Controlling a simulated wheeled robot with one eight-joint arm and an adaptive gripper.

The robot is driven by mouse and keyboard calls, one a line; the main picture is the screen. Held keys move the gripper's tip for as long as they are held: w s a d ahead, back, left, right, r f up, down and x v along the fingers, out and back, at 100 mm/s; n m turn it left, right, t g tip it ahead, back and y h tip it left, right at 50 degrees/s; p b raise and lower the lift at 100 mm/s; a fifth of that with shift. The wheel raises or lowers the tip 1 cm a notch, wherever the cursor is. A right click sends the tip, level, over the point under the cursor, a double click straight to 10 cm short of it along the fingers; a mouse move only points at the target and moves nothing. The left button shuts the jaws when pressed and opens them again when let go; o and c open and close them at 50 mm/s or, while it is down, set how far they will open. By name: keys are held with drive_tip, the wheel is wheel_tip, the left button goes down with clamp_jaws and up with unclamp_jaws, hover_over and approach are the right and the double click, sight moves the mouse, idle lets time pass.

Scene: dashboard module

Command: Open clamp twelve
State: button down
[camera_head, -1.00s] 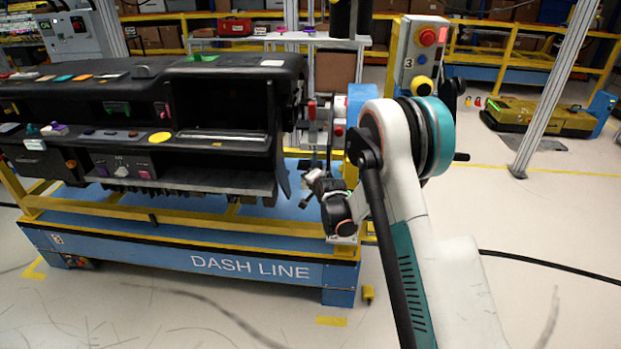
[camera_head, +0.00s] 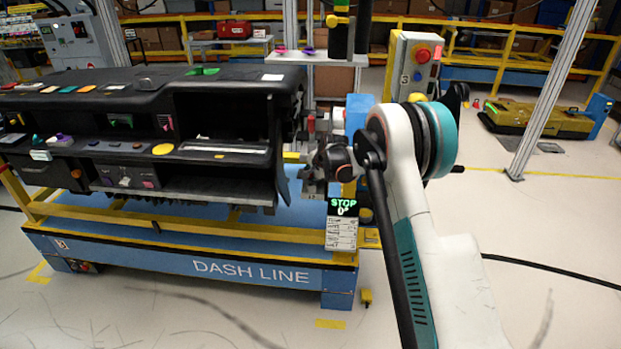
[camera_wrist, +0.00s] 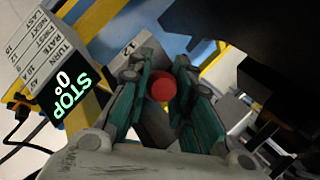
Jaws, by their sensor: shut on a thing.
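In the wrist view, the teal pads of my gripper (camera_wrist: 166,98) stand on both sides of a round red handle end (camera_wrist: 163,86), and the gripper is shut on it. The clamp body behind it is mostly hidden by the fingers. A pale plate (camera_wrist: 128,48) with a dark marking, hard to read, lies just beyond the left finger. In the head view, red and grey clamp parts (camera_head: 311,123) show at the right end of the dashboard module (camera_head: 140,98). My wrist hides much of that spot.
A display reading STOP 0° (camera_head: 342,207) hangs below my wrist, and it also shows close beside the left finger in the wrist view (camera_wrist: 68,90). A blue DASH LINE base (camera_head: 190,262) with yellow rails lies below. A button box (camera_head: 417,66) stands behind my arm.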

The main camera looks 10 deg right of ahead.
drive_tip(key=shift+w, duration=0.1)
drive_tip(key=c, duration=1.4)
unclamp_jaws()
drive_tip(key=shift+d, duration=0.1)
drive_tip(key=shift+c, duration=0.2)
drive_tip(key=v, duration=1.2)
